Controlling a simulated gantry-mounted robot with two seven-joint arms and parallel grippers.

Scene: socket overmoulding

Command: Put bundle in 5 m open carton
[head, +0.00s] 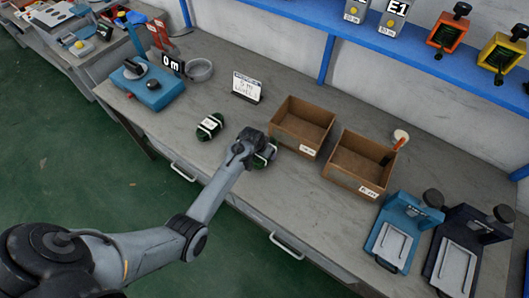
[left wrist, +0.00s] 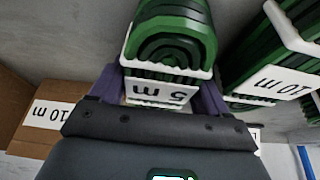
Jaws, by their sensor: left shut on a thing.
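My left gripper (head: 257,150) is shut on a green cable bundle (head: 268,153) at the table, just left of the cartons. In the left wrist view, the held bundle (left wrist: 170,40) carries a white "5 m" label and sits between the fingers (left wrist: 158,92). Whether it touches the table is unclear. Two open brown cartons stand to the right: a left carton (head: 285,135) and a right carton (head: 342,178). Both look empty of bundles; their labels are too small to read in the head view. A carton (left wrist: 40,112) labelled "10 m" shows in the left wrist view. My right gripper is not visible.
A second green bundle (head: 210,125) lies left of the gripper; it reads "10 m" in the left wrist view (left wrist: 272,82). A sign (head: 247,86) stands behind. A blue scale (head: 148,90) reads "0 m". Blue (head: 403,240) and dark (head: 460,255) devices stand right.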

